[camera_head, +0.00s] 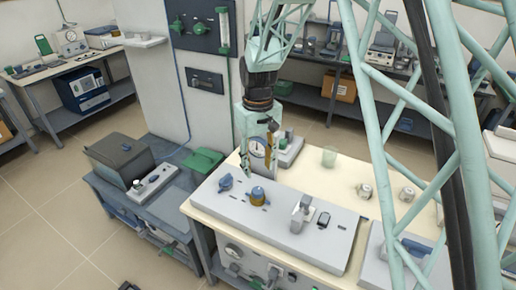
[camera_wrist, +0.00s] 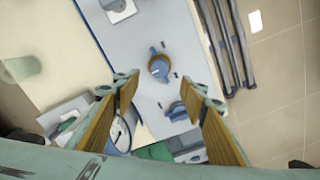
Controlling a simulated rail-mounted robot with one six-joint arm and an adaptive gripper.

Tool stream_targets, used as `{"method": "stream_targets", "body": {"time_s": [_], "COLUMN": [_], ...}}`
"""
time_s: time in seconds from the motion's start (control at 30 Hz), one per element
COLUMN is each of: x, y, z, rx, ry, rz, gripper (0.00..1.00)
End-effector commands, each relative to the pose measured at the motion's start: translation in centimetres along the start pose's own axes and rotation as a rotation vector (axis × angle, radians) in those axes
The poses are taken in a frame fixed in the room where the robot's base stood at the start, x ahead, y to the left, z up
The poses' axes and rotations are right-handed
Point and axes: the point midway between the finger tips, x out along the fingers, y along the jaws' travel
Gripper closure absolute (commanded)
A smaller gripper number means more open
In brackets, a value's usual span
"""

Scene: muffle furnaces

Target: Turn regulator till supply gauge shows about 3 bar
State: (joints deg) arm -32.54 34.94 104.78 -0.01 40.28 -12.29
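A blue knob with a brass-coloured collar (camera_head: 258,195), likely the regulator, stands on the grey panel (camera_head: 325,250); it also shows in the wrist view (camera_wrist: 158,68). A second blue knob (camera_head: 225,182) is to its left and shows in the wrist view (camera_wrist: 177,110). My gripper (camera_head: 258,170) points down above the panel, close to the collared knob. In the wrist view my gripper (camera_wrist: 162,92) has its tan-padded fingers wide apart with nothing between them. A round white gauge (camera_wrist: 118,135) is partly hidden behind the left finger; its reading is too small to tell.
A grey lever fitting (camera_head: 301,213) and a small dark switch (camera_head: 323,220) stand on the panel to the right. A greenish beaker (camera_head: 329,157) and small jars (camera_head: 365,190) stand on the cream bench. A wall column (camera_head: 205,110) rises behind the bench.

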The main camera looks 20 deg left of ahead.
Motion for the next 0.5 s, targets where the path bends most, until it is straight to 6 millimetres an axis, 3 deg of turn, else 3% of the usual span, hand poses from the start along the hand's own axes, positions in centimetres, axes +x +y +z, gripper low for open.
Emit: {"method": "stream_targets", "body": {"time_s": [0.5], "x": [-0.47], "y": [0.02], "z": [-0.01], "rx": [0.0], "ry": [-0.001], "rz": [0.0], "gripper": [0.61]}}
